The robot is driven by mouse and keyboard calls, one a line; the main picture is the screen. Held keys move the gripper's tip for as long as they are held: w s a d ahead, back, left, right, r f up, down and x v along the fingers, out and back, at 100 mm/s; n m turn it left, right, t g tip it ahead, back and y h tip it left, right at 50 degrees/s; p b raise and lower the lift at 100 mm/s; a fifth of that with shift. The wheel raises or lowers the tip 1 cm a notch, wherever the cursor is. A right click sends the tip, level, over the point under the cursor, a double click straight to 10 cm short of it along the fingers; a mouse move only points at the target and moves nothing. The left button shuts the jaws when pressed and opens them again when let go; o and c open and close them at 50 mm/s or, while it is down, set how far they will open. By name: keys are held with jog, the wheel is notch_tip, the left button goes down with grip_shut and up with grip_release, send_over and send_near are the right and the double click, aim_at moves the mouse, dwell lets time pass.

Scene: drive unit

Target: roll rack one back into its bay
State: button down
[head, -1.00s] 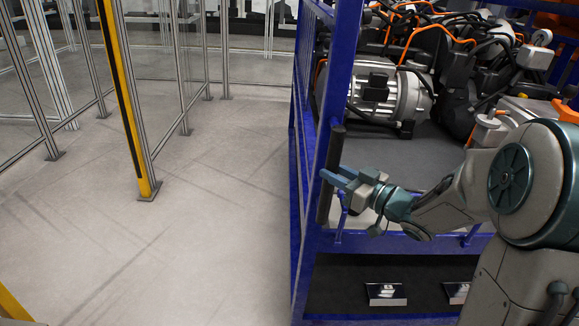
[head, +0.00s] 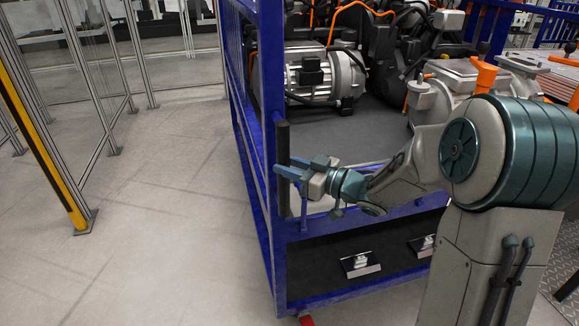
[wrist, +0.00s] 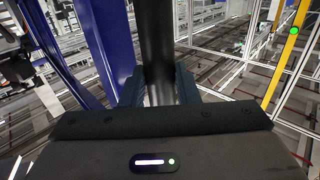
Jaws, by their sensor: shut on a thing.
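The rack (head: 269,60) is a tall blue frame on the right of the head view, with motors and cables on its grey shelf. A black vertical handle (head: 283,165) is fixed to its near left post. My gripper (head: 286,170) is shut on this handle, with its blue fingers around the bar. In the wrist view the black bar (wrist: 158,50) runs upright between the two fingers (wrist: 160,88), with the blue post to its left. I cannot make out a rack number or the bay.
A yellow and black post (head: 50,150) and clear fence panels (head: 95,60) stand on the left. Open grey floor (head: 165,220) lies between fence and rack. A red part (head: 306,321) shows under the rack's near corner. Blue railings stand at the far right.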

jog(key=c, duration=1.3)
grip_release()
jog(key=shift+w+r, duration=0.3)
jog(key=shift+w, duration=0.05)
jog(key=shift+o, duration=0.9)
jog(key=shift+w+a+f, duration=0.25)
jog(key=shift+w+a, duration=0.1)
jog(key=shift+a, duration=0.15)
jog(key=shift+s, duration=0.25)
jog(key=shift+d+f, duration=0.1)
jog(key=shift+d, duration=0.2)
jog(key=b+v, duration=0.1)
jog(key=v, duration=1.2)
jog(key=shift+b, duration=0.35)
jog(key=shift+s, duration=0.1)
